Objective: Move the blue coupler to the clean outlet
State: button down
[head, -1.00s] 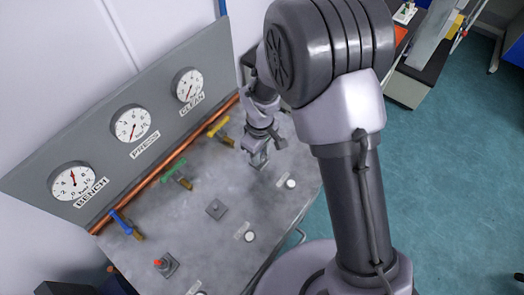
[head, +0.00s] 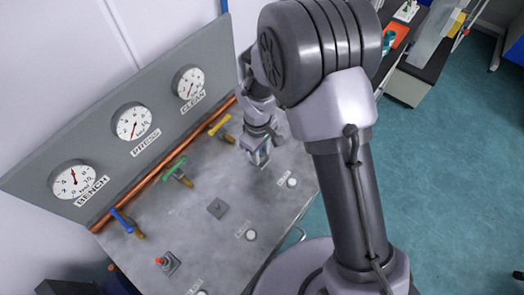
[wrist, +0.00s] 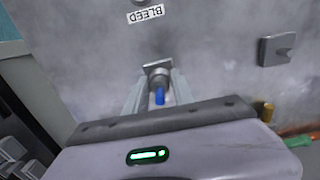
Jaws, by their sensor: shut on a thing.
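My gripper (wrist: 157,92) is shut on the blue coupler (wrist: 160,97); its blue end shows between the fingers in the wrist view. Past it, in line with the fingers, is the square grey clean outlet (wrist: 155,65). I cannot tell whether the coupler is seated on it or just above. In the head view my gripper (head: 260,156) is low over the panel's far right, below the CLEAN gauge (head: 189,83), and hides the coupler and most of that outlet. The middle outlet (head: 217,208) is bare; it also shows in the wrist view (wrist: 278,50).
Yellow (head: 219,125), green (head: 174,166) and blue (head: 122,220) valve handles line the copper pipe (head: 165,165). White round buttons (head: 251,235) run along the panel's right edge. A BLEED label (wrist: 146,14) lies beyond the fingers.

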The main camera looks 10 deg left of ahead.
jog(key=shift+f, duration=0.5)
jog(key=shift+d+f+b, duration=0.1)
jog(key=shift+f+b, duration=0.15)
jog(key=shift+b, duration=0.3)
jog(key=c, duration=1)
grip_release()
jog(key=shift+s, duration=0.1)
jog(key=shift+o, duration=0.2)
jog(key=r+p, duration=0.4)
jog(key=r, duration=0.1)
jog(key=shift+a+r, duration=0.1)
jog(key=shift+a, duration=0.2)
jog(key=shift+w, duration=0.25)
